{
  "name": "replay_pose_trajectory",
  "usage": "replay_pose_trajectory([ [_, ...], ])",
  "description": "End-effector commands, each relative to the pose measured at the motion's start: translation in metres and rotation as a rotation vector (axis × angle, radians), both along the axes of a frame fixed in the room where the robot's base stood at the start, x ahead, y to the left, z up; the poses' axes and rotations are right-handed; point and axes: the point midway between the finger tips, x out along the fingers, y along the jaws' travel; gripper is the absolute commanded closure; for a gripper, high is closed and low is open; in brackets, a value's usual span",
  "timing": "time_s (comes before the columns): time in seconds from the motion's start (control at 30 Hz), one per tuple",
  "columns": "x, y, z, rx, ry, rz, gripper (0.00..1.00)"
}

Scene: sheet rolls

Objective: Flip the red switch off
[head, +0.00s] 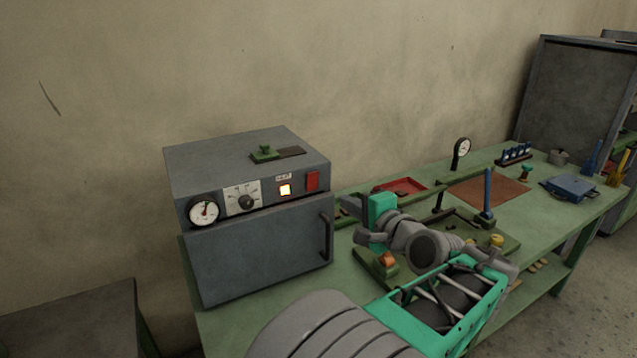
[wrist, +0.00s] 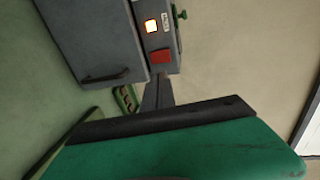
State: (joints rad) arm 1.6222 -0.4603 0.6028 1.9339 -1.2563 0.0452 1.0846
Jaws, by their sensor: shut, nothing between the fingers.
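The red switch (head: 312,181) is on the upper right of the front panel of a grey oven-like box (head: 255,250). In the wrist view the red switch (wrist: 161,56) shows beside the lit lamp (wrist: 152,26). My gripper (head: 350,202) is to the right of the box in the head view, apart from the switch. In the wrist view its dark fingers (wrist: 158,92) are together and empty, with their tips close below the switch in the picture. I cannot tell the exact gap.
The box has a gauge (head: 204,211), a dial (head: 245,202) and a door handle (head: 327,237). A green part (head: 265,153) lies on its top. The green bench (head: 350,300) carries a red tray (head: 400,187), a dial gauge (head: 461,150) and a blue box (head: 570,188) to the right.

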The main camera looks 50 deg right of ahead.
Motion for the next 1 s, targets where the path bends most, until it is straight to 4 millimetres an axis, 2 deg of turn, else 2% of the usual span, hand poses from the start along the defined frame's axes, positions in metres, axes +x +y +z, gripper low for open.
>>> replay_pose_trajectory([
  [0.17, 0.014, -0.003, -0.002, 0.001, 0.000, 0.004, 1.00],
  [0.57, 0.094, -0.028, -0.018, 0.002, 0.003, 0.006, 1.00],
  [0.7, 0.117, -0.035, -0.015, -0.001, 0.004, 0.005, 1.00],
  [0.83, 0.129, -0.040, -0.014, 0.000, 0.002, 0.001, 1.00],
  [1.0, 0.132, -0.042, -0.015, -0.001, 0.002, -0.001, 1.00],
])
